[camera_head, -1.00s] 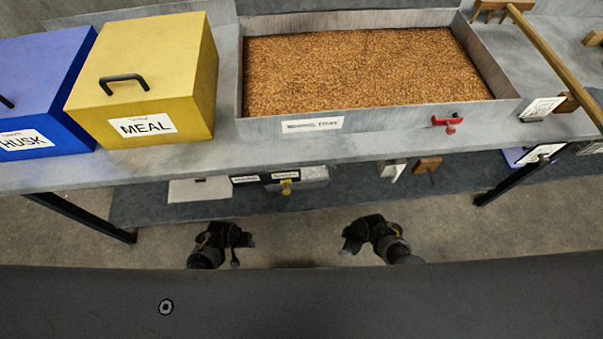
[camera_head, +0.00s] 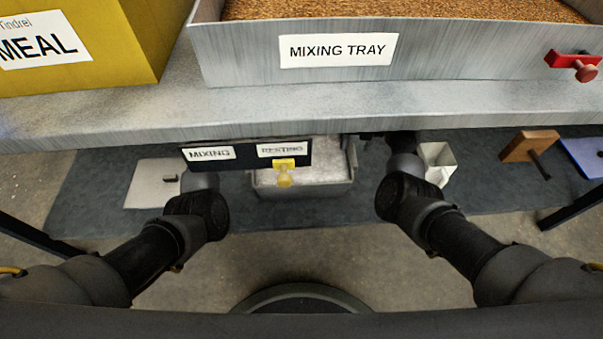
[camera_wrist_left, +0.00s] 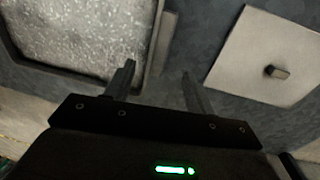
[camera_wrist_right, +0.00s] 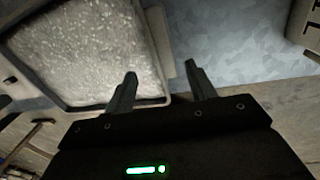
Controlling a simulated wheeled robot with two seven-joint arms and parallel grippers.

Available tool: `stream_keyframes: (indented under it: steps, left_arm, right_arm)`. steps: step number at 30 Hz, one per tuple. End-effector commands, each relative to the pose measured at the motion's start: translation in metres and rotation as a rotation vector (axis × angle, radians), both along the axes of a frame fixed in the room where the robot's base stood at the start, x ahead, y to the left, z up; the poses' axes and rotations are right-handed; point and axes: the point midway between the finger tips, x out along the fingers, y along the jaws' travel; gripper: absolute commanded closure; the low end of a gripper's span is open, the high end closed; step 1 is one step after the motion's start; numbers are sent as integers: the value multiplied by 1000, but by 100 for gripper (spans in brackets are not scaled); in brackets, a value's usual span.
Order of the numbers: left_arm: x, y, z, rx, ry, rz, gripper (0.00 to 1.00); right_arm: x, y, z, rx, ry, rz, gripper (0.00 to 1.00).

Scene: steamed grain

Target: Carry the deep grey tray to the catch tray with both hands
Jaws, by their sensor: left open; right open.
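The deep grey tray (camera_head: 352,172), filled with pale speckled stuff, sits low under the bench, partly hidden by a dark sign. Its rim shows in the left wrist view (camera_wrist_left: 152,72) and in the right wrist view (camera_wrist_right: 152,101). My left gripper (camera_wrist_left: 157,80) is open near one side of the tray, its fingers about either side of the rim. My right gripper (camera_wrist_right: 162,80) is open near the rim at the other side. I cannot tell whether either touches. I cannot pick out a catch tray.
The bench (camera_head: 300,107) overhangs both hands, with the mixing tray (camera_head: 440,62) and yellow MEAL box (camera_head: 110,75) on it. A pale lid-like plate (camera_head: 150,190), white container (camera_head: 437,160) and wooden piece (camera_head: 528,146) lie around.

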Motion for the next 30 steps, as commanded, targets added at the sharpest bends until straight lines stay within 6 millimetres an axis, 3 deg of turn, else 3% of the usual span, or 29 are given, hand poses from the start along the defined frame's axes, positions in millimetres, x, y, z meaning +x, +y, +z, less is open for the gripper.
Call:
stream_keyframes:
  steps: [12, 17, 30]
  left_arm:
    - [4, -6, 4, 6, 1, -9, 45]
    - [4, -6, -3, 7, 3, -8, 45]
    - [3, -12, -72, 8, 5, -6, 45]
  right_arm:
    - [3, -10, 4, -17, -16, 48, 45]
    - [2, -8, -3, -17, -14, 50, 45]
    - [1, 1, -73, -18, -10, 51, 45]
